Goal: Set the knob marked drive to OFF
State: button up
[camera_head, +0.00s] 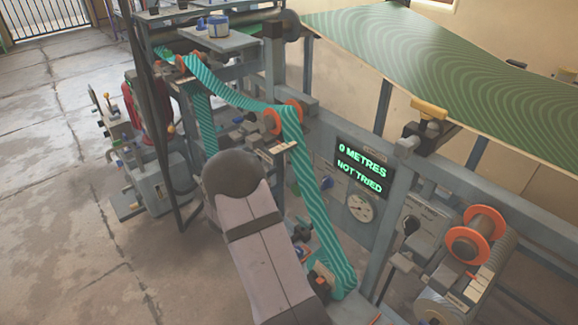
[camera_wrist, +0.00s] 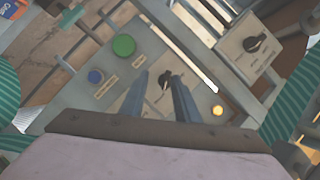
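A second black knob (camera_wrist: 257,43) is on a separate panel at upper right. The lettering is too small to read, so I cannot tell which knob is marked drive. In the head view my arm hides the gripper.
A display (camera_head: 361,168) reads "0 METRES NOT TRIED", with a round dial (camera_head: 360,208) below it. A teal striped web (camera_head: 317,215) runs over orange-flanged rollers beside my arm. A yellow lamp (camera_wrist: 217,111) is right of the fingers. Machine rails surround the panel closely.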

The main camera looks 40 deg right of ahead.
aim_at(292, 164)
jog(key=shift+s+d+r+m+h, duration=0.25)
jog(key=shift+r+m, duration=0.2)
jog(key=shift+r, duration=0.15)
jog(key=shift+s+d+r+m+h, duration=0.15)
jog(key=shift+d+r+m+h, duration=0.1)
jog(key=shift+r+m, duration=0.25)
jog(key=shift+x, duration=3.6)
grip_shut()
